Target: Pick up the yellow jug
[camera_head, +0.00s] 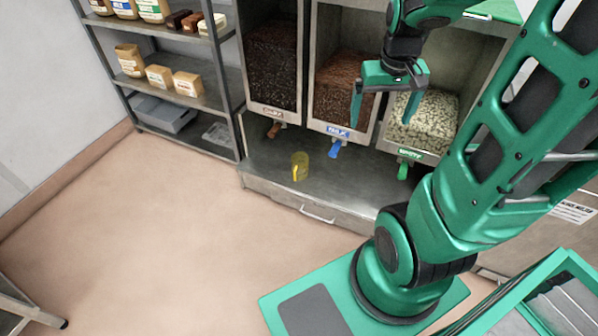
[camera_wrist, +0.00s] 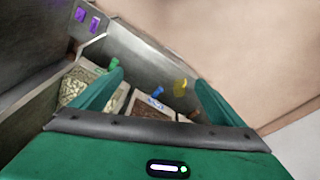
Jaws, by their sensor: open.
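The yellow jug (camera_head: 300,166) is small and see-through and stands upright on the metal ledge below the dispensers. In the wrist view the yellow jug (camera_wrist: 180,88) shows between my fingers in the picture, near the right finger, at a distance. My gripper (camera_head: 382,108) is open and empty, in front of the dispensers, above and to the right of the jug. It also shows in the wrist view (camera_wrist: 158,88) with its two green fingers spread apart.
The metal ledge (camera_head: 262,160) carries the jug under three dispensers. A blue tap (camera_head: 336,149) and a green tap (camera_head: 404,170) hang over it, right of the jug. A shelf rack (camera_head: 180,98) with packages stands left. The floor (camera_head: 150,220) in front is clear.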

